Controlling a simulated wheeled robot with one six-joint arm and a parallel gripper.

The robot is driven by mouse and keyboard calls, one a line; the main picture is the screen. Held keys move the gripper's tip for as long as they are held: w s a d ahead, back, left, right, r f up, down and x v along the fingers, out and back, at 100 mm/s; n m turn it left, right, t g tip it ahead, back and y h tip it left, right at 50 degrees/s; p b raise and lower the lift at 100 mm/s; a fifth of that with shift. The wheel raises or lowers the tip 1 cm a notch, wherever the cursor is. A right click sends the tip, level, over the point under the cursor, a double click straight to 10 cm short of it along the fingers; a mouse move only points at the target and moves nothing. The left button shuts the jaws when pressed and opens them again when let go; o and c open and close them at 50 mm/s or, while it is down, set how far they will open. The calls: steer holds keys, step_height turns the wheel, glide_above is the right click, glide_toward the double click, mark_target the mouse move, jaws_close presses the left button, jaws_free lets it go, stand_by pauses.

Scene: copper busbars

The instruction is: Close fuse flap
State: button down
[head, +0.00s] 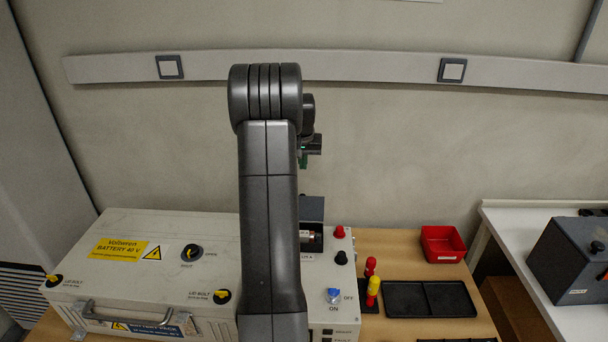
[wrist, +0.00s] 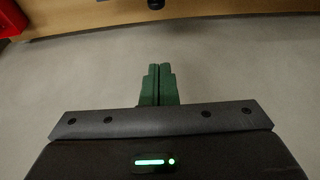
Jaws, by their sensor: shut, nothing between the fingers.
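The fuse flap (head: 312,208) is a dark grey plate that appears to stand open and upright behind the fuse recess (head: 311,238) on the grey battery box. A light cylindrical fuse partly shows in the recess. My arm hides the left part of both. My gripper (head: 303,160) is above and behind the flap, apart from it, mostly hidden by my arm. In the wrist view its green fingers (wrist: 158,80) are shut together with nothing between them. The flap cannot be made out in the wrist view.
The battery box (head: 170,275) has a blue switch (head: 333,295), and red (head: 340,232) and black knobs. Red and yellow handled tools (head: 373,290), a black tray (head: 430,299) and a red bin (head: 443,244) lie to its right. The wall (head: 400,150) is behind.

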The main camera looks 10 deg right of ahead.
step_height(320, 180, down, 9)
steer(key=s+p, duration=0.1)
steer(key=p, duration=0.1)
steer(key=shift+s+a, duration=0.15)
steer(key=shift+s, duration=0.1)
steer(key=shift+s+f+b, duration=0.1)
steer(key=shift+s+b, duration=0.05)
steer(key=shift+b, duration=0.2)
stand_by(0.4)
